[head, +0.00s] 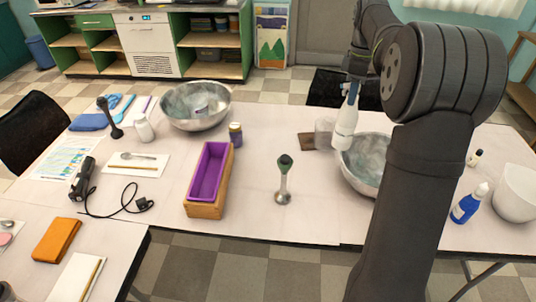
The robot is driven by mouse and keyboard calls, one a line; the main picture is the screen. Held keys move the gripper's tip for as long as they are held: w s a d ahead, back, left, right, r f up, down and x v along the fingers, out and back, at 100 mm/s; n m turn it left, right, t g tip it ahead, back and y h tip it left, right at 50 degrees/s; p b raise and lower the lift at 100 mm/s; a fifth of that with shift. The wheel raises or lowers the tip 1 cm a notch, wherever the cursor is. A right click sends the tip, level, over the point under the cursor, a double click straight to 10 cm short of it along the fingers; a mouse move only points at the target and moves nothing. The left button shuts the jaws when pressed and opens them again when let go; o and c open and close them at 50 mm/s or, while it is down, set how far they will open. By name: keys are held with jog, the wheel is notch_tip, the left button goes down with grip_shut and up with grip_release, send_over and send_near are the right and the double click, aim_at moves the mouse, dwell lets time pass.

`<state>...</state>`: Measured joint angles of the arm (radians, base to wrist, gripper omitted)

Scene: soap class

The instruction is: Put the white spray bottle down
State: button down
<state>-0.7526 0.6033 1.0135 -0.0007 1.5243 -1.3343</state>
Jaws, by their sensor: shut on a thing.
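The white spray bottle (345,125) hangs below my gripper (353,84), roughly upright with a slight tilt. Its lower end is in front of the left rim of the right-hand metal bowl (350,178) in the picture; I cannot tell whether it touches the bowl or the table. My gripper is shut on the bottle's upper part, and its fingertips are small and hard to make out. My arm hides the right part of that bowl.
A brown coaster (306,141) and a clear cup (324,132) are near the bottle. A blue bottle (466,206) stands right.

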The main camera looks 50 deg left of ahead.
jog(key=shift+s+a+f+n, duration=0.3)
jog(key=shift+s+a+f, duration=0.5)
jog(key=shift+a, duration=3.45)
jog(key=shift+s+a+f+n, duration=0.3)
jog(key=shift+s+a+f, duration=0.45)
jog(key=shift+a, duration=3.5)
jog(key=s+a+f, duration=0.3)
jog(key=a+f, duration=0.2)
jog(key=f, duration=0.2)
jog(key=s+a+f, duration=0.3)
jog(key=a+f, duration=0.1)
jog(key=f, duration=0.4)
jog(key=shift+a+f, duration=0.3)
jog(key=shift+a, duration=0.1)
jog(key=c, duration=1.5)
grip_release()
jog(key=shift+f, duration=0.2)
jog(key=o, duration=0.5)
jog(key=shift+c, duration=0.2)
